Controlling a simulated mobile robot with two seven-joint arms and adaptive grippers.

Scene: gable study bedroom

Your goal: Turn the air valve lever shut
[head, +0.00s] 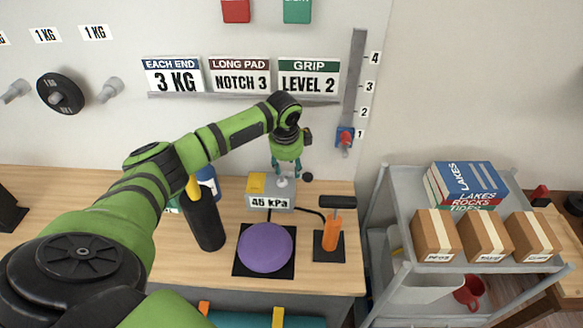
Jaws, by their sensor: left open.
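A grey gauge box (268,203) with a display that seems to read 45 kPa stands on the wooden bench. A yellow plate (257,183) is on its left top. A small dark round knob (307,177) shows at its back right, and a pale round part (282,183) sits on its top right; which belongs to the valve lever I cannot tell. My left gripper (286,171) points down with fingers apart, just above the pale part. Contact cannot be made out. The right gripper is out of view.
A purple ball (265,248) on a black mat and an orange pump (333,232) stand in front. A black cylinder (205,222) stands left. A grey cart (388,222) with boxes is right. A slotted rail (354,85) is on the wall behind.

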